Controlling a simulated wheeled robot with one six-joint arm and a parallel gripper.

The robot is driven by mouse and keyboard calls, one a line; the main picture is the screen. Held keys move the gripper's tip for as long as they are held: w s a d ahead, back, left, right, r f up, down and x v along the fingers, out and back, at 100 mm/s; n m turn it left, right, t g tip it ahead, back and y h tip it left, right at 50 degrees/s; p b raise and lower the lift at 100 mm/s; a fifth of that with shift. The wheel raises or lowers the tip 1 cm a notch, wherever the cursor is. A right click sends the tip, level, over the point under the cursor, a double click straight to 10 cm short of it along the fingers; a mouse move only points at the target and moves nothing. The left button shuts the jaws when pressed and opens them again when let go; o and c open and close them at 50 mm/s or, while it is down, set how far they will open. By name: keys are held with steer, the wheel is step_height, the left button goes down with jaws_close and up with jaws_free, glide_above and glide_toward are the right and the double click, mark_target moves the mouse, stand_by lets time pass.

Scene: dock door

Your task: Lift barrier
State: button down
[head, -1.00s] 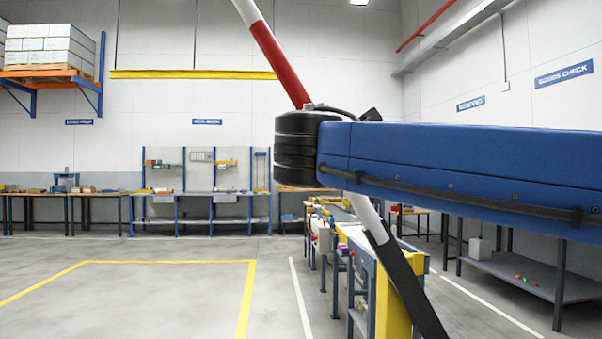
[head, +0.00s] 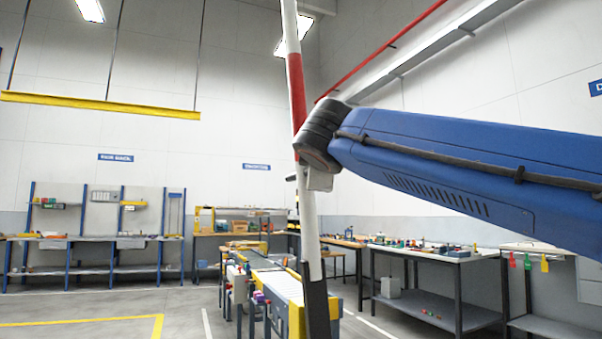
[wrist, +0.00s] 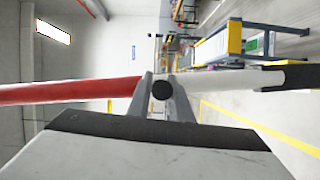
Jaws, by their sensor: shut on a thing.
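The barrier is a red and white striped pole (head: 297,92) with a dark lower end. It stands nearly upright in the head view, leaning very slightly. In the wrist view the barrier (wrist: 75,91) runs across the picture, red on the left and white on the right, with a dark end. My gripper (wrist: 162,90) is shut on the barrier, or on a dark round piece at it, near where red meets white. In the head view my blue arm reaches in from the right, and its black wrist hides part of the pole's edge and the gripper's fingers.
A conveyor table (head: 280,285) with yellow ends stands behind the barrier's lower part. Workbenches (head: 95,240) line the back wall, and a table with small parts (head: 430,252) stands at the right. The floor at the left (head: 80,305) is clear.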

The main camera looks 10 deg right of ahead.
steer(key=shift+w+d+r+m, duration=0.1)
steer(key=shift+w+d+m, duration=0.1)
steer(key=shift+d, duration=0.6)
steer(key=shift+w+d+r+m, duration=0.1)
steer(key=shift+w+d+m, duration=0.1)
steer(key=shift+d, duration=0.55)
steer(key=c, duration=1.6)
jaws_free()
steer(key=shift+f, duration=0.1)
steer(key=shift+s+a+r, duration=0.2)
steer(key=shift+s+a, duration=0.25)
steer(key=shift+s, duration=2.4)
steer(key=shift+s+a+r, duration=0.2)
steer(key=shift+s+a, duration=0.2)
steer(key=shift+s, duration=2.5)
steer(key=shift+s+a+r, duration=0.2)
steer(key=shift+s+a, duration=0.25)
steer(key=shift+s, duration=2.4)
